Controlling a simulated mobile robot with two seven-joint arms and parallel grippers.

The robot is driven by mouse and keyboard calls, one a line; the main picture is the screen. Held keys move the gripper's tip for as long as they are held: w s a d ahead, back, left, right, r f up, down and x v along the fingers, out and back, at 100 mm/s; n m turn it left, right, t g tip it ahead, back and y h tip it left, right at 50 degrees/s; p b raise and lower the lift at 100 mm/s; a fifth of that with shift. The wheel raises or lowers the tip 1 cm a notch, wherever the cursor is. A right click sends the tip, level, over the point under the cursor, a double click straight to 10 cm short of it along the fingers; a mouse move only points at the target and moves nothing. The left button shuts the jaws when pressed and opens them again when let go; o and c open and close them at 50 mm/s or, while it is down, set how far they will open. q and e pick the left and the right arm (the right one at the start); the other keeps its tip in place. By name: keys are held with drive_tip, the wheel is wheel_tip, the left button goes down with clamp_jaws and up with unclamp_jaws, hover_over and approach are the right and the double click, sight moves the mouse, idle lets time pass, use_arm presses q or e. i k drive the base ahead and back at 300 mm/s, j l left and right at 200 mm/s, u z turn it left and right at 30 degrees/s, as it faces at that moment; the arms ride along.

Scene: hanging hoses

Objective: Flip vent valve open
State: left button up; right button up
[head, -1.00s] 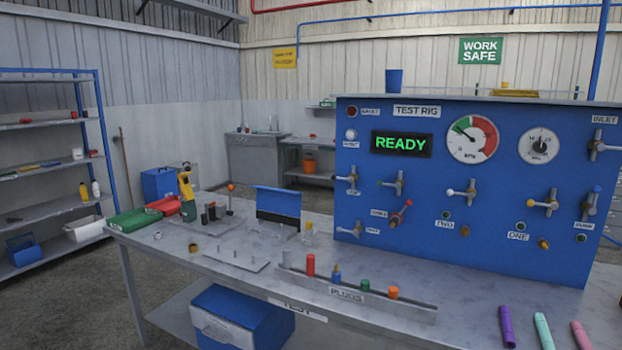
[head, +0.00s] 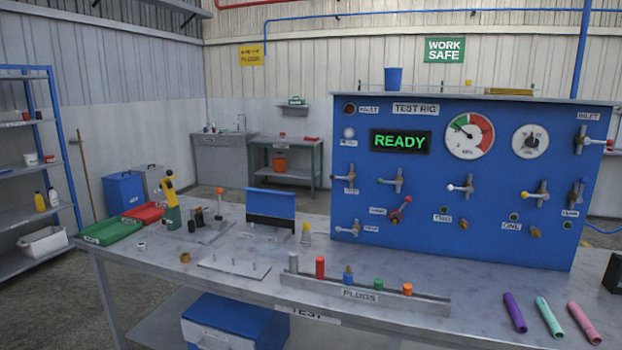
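The blue test rig panel (head: 480,255) stands on the bench and carries several small lever valves. A lever valve (head: 349,229) sits at the panel's lower left, beside a small label (head: 371,229) that may read VENT; the letters are too small to be sure. Its handle lies roughly level, with a pale tip at the left. Just above, a red-handled valve (head: 400,211) is tilted up to the right. Another lever valve (head: 351,177) is at the upper left. Neither of my grippers is in view.
The READY display (head: 400,141) is lit green. The bench (head: 215,285) holds a plug rack (head: 365,297) in front of the panel, with several coloured plugs. Purple, teal and pink tubes (head: 515,312) lie at the front right. Bare bench top lies between rack and tubes.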

sight(350, 178)
drive_tip(key=i+j, duration=0.2)
drive_tip(key=j, duration=0.15)
drive_tip(key=i+j, duration=0.15)
drive_tip(key=j, duration=0.2)
drive_tip(key=i+j, duration=0.2)
drive_tip(key=j, duration=0.15)
drive_tip(key=i+j, duration=0.15)
drive_tip(key=j, duration=0.2)
drive_tip(key=i+j, duration=0.2)
drive_tip(key=j, duration=0.15)
drive_tip(key=i+j, duration=0.2)
drive_tip(key=j, duration=0.15)
